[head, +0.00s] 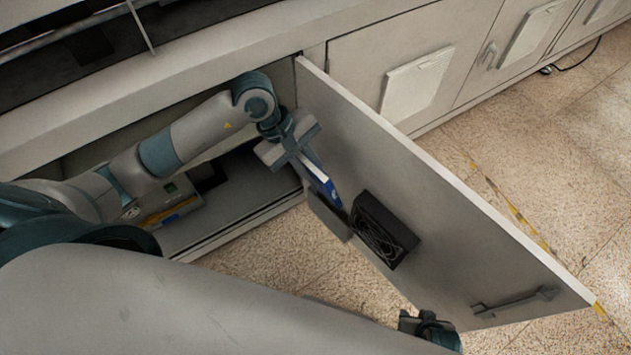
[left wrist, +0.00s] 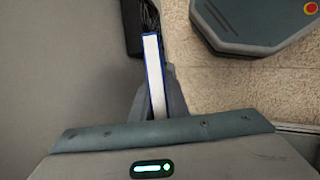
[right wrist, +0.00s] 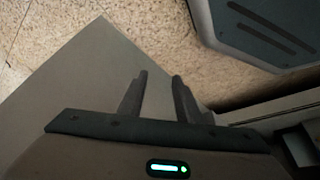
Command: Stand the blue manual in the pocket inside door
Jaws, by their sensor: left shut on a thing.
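The blue manual (head: 327,188) is held on edge close to the inside face of the open door (head: 450,225). My left gripper (head: 308,166) is shut on it; the left wrist view shows its white page edge (left wrist: 154,75) between the fingers. The grey pocket (head: 328,216) is on the door just below the manual. I cannot tell whether the manual's lower end is inside the pocket's mouth. My right gripper (head: 430,326) is near the door's lower edge; in the right wrist view its fingers (right wrist: 160,80) are apart with nothing between them.
A black fan-like box (head: 383,230) is on the door right beside the pocket. A handle bar (head: 515,302) is near the door's free end. The open cabinet (head: 225,210) holds a small device (head: 170,204). Speckled floor (head: 290,255) lies below the door.

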